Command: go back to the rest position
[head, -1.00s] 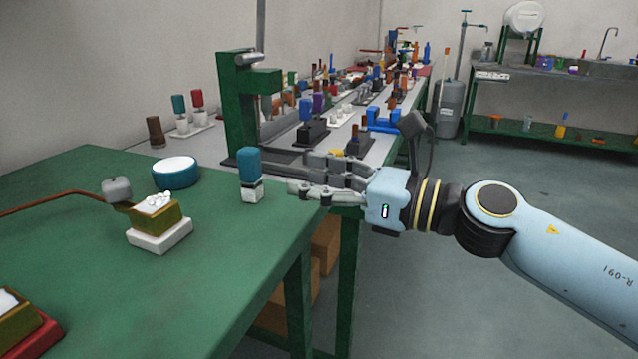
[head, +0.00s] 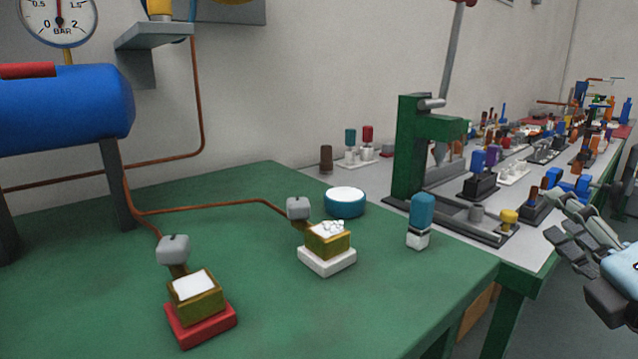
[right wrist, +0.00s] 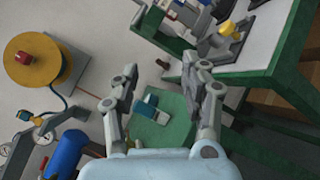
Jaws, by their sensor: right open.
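My right gripper (head: 572,232) is at the right edge of the head view, in the air beside the green table (head: 90,315). It is open and empty. In the right wrist view its two fingers (right wrist: 160,98) stand wide apart, with the green table seen beyond them. A blue-capped white bottle (head: 421,222) stands upright on the table near its right corner, apart from the gripper. My left gripper is not in view.
On the table are a brass block on a white base (head: 327,258), another on a red base (head: 200,322) and a round blue dish (head: 345,203). A blue tank (head: 65,110) is at left. A green press (head: 408,150) and a crowded bench stand behind. The floor at right is clear.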

